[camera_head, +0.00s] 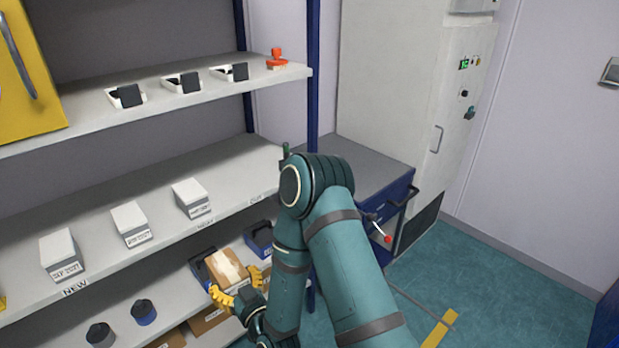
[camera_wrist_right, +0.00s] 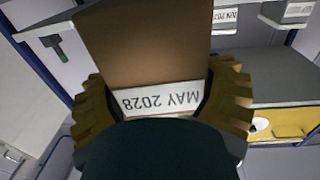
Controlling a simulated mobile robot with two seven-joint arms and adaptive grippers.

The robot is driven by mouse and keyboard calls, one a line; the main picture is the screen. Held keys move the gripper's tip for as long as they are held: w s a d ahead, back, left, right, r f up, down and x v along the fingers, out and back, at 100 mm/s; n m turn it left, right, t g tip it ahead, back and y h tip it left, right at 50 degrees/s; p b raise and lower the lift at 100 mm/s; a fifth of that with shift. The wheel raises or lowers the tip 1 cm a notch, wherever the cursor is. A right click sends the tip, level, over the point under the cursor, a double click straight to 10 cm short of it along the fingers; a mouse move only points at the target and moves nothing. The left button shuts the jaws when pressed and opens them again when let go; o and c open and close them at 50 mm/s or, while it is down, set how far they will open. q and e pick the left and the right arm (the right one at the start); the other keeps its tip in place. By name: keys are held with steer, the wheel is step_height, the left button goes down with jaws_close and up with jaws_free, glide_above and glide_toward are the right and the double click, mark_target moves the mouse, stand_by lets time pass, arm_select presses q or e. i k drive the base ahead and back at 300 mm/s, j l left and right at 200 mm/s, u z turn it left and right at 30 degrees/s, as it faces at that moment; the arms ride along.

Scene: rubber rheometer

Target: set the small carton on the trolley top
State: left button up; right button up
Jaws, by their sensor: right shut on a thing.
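My right gripper (camera_head: 237,288), with yellow ribbed fingers, is shut on a small brown carton (camera_head: 228,268) at the lower shelf's front edge. In the right wrist view the carton (camera_wrist_right: 145,45) sits between both fingers (camera_wrist_right: 163,100), its white label reading MAY 2028 upside down. A blue unit with a dark grey top (camera_head: 362,165), apparently the trolley, stands right of the shelves; my right arm hides part of it. The visible part of its top is clear. My left gripper is not in view.
The middle shelf (camera_head: 100,200) holds three white-topped boxes (camera_head: 131,224). Dark bins (camera_head: 260,238) and round pots (camera_head: 143,312) stand on the lower shelf. A blue post (camera_head: 313,70) rises at the shelf end. A tall grey cabinet (camera_head: 400,80) stands behind the blue unit.

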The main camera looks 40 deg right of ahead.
mark_target(371, 175)
steer(key=i+l, duration=0.1)
steer(key=l, duration=0.35)
steer(key=i+l+z, duration=0.15)
steer(key=l, duration=0.3)
steer(key=i+l, duration=0.15)
steer(key=l, duration=0.3)
steer(key=i+l+z, duration=0.15)
steer(key=l, duration=0.3)
steer(key=i+l, duration=0.15)
steer(key=l, duration=0.25)
steer(key=i+l+z, duration=0.15)
steer(key=l, duration=0.3)
steer(key=i+l, duration=0.2)
steer(key=l, duration=0.2)
steer(key=z, duration=0.05)
